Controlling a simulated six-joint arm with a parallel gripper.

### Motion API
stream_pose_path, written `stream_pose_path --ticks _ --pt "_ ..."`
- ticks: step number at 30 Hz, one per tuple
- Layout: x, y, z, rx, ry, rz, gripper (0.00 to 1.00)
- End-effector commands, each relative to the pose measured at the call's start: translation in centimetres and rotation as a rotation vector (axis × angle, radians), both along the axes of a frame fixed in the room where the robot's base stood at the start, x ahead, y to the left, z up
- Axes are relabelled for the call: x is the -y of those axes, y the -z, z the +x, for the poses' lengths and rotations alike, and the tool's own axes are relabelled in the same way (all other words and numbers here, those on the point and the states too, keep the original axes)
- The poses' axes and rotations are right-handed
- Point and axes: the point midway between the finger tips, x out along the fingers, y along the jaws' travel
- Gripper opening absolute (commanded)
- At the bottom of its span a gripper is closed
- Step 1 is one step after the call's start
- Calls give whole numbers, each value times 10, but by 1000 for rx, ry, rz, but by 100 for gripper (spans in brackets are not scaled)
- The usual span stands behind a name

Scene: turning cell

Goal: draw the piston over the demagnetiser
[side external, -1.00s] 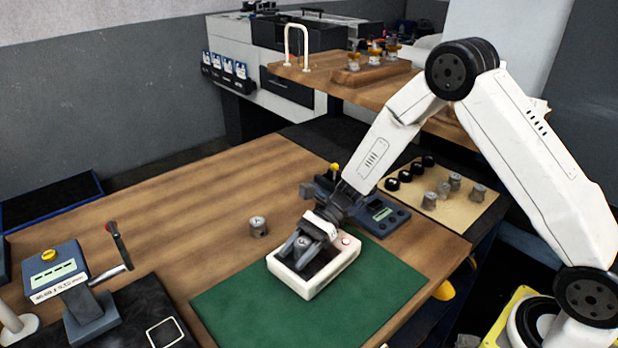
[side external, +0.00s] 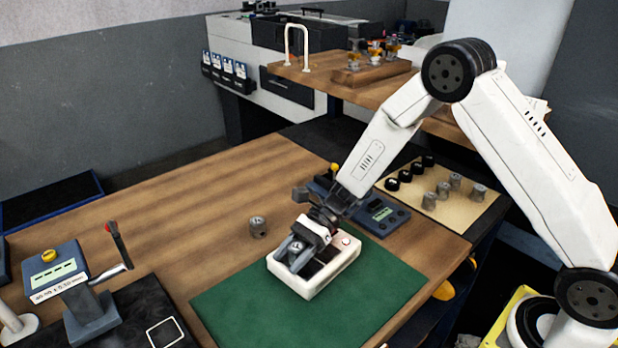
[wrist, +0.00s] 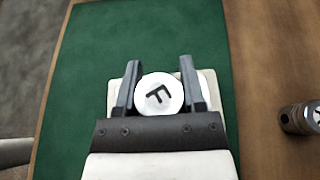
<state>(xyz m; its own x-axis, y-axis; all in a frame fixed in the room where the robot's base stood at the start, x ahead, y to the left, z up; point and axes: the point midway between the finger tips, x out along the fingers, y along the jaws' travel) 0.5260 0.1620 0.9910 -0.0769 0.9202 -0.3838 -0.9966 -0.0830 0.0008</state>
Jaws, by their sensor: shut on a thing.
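The demagnetiser is a white box (side external: 318,280) with a dark top, lying on the green mat (side external: 375,290); its pale rim also shows in the wrist view (wrist: 212,88). My gripper (side external: 298,250) is over the left part of its top. In the wrist view my gripper (wrist: 160,88) is shut on the piston (wrist: 157,95), a round metal piece with a letter F on its pale top. The piston (side external: 296,246) is upright at the box's top; I cannot tell whether it touches the surface.
Another metal piston (side external: 258,227) stands on the bare wood left of the box, also at the right edge in the wrist view (wrist: 300,118). A dark device with a display (side external: 382,213) is close behind. Several metal pieces stand on a tan board (side external: 460,208).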

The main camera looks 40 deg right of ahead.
Motion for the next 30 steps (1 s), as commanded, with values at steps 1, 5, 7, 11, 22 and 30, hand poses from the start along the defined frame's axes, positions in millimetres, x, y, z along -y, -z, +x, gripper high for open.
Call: stream_pose_path --ticks 1,5,7,11,22,30 --pt "-2 1 -1 -2 -1 -2 0" --pt "-6 0 -1 -2 -1 -1 0" --pt "-8 0 -1 -2 -1 -1 0" --pt "-8 0 0 -1 -1 0 0" --pt "-3 0 0 0 1 0 0" --pt "4 1 0 -1 1 1 0"
